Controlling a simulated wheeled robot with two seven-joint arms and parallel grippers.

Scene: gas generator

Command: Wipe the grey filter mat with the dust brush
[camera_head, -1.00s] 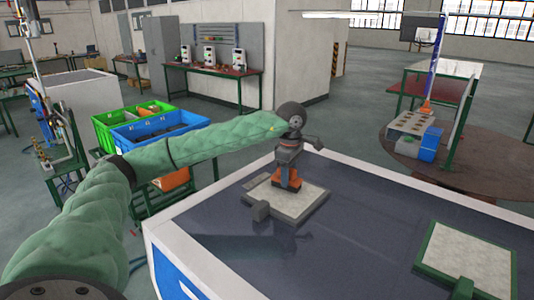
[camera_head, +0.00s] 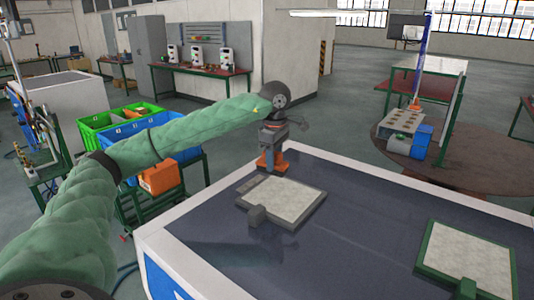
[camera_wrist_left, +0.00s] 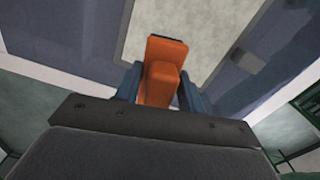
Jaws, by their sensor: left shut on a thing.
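The grey filter mat (camera_head: 290,203) is a pale panel in a grey frame, flat on the dark tabletop, with a small grey block at its near edge. My left gripper (camera_head: 272,153) is shut on the orange dust brush (camera_head: 271,164), at the mat's far corner. I cannot tell whether the brush touches the mat. In the left wrist view, the orange brush (camera_wrist_left: 162,68) sits between the blue-grey fingers of my left gripper (camera_wrist_left: 162,88), with the pale mat (camera_wrist_left: 200,30) beyond. The bristles are hidden there. My right gripper is not in view.
A green-framed mat (camera_head: 468,258) lies at the right of the table. The dark tabletop (camera_head: 375,225) between the mats is clear. A pale raised rim (camera_head: 400,184) borders the table. Green and blue crates (camera_head: 150,135) stand beyond its left side.

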